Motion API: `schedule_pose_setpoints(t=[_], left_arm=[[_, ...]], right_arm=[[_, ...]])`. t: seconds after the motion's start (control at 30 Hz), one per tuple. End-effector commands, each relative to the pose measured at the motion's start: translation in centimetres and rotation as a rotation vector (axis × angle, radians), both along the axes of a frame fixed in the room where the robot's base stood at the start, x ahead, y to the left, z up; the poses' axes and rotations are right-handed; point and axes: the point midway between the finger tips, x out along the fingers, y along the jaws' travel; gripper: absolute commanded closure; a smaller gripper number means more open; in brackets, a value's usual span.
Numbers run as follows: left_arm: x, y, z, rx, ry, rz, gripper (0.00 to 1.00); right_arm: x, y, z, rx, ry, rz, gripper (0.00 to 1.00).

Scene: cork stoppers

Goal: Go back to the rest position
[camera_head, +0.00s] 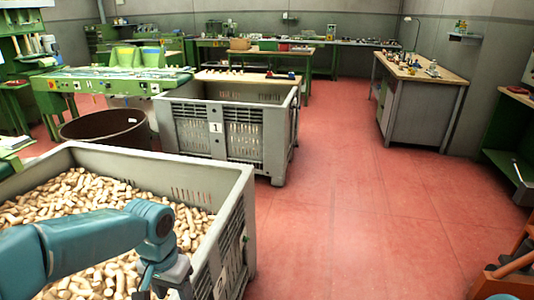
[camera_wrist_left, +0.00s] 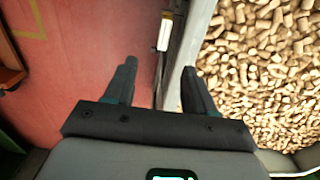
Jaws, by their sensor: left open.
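My left arm comes in from the left in the head view, over the near grey crate (camera_head: 200,170) of cork stoppers (camera_head: 80,200). Its wrist is by the crate's right wall, and the left gripper is partly cut off at the bottom edge. In the left wrist view my left gripper (camera_wrist_left: 160,88) has its two fingers wide apart with nothing between them. The crate rim (camera_wrist_left: 190,45) passes by the right finger, with corks (camera_wrist_left: 260,70) to the right and red floor to the left. My right gripper is in neither view.
A second grey crate (camera_head: 215,112), marked 1, stands behind, with a brown round tub (camera_head: 105,128) to its left. A workbench (camera_head: 420,85) stands at the back right. An orange object (camera_head: 512,268) is at the lower right. The red floor (camera_head: 350,200) between is clear.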

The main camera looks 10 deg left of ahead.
Motion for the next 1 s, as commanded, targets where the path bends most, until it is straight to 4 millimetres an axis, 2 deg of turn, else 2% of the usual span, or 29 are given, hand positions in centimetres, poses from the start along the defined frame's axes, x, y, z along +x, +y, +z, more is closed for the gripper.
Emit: schedule_pose_setpoints(t=[0.07, 0.17, 0.2, 0.3, 0.43, 0.5, 0.63, 0.73, 1.0], left_arm=[[0.0, -1.5, -2.8, -0.039, 0.013, -0.014, 0.45], [-0.7, -4.9, -8.7, -0.133, 0.024, -0.019, 0.45], [-1.6, -6.5, -11.4, -0.179, 0.028, -0.009, 0.45], [-4.8, -10.2, -17.5, -0.277, 0.033, 0.049, 0.45], [-9.7, -13.0, -22.4, -0.337, 0.029, 0.150, 0.45], [-11.9, -13.7, -23.8, -0.344, 0.026, 0.195, 0.45], [-14.4, -14.2, -25.1, -0.338, 0.017, 0.246, 0.45], [-15.0, -14.2, -25.4, -0.334, 0.010, 0.259, 0.45], [-14.9, -14.2, -25.4, -0.334, 0.006, 0.259, 0.45]], right_arm=[[0.0, 0.0, 0.4, 0.000, 0.000, 0.000, 0.60], [0.0, 0.0, 1.2, 0.000, 0.000, 0.000, 0.60], [0.0, 0.0, 1.5, 0.000, 0.000, 0.000, 0.60], [0.0, 0.0, 2.4, 0.000, 0.000, 0.000, 0.60], [0.0, 0.0, 3.1, 0.000, 0.000, 0.000, 0.60], [0.0, 0.0, 3.4, 0.000, 0.000, 0.000, 0.60], [0.0, 0.0, 3.6, 0.000, 0.000, 0.000, 0.60], [0.0, 0.0, 3.6, 0.000, 0.000, 0.000, 0.60], [0.0, 0.0, 3.6, 0.000, 0.000, 0.000, 0.60]])
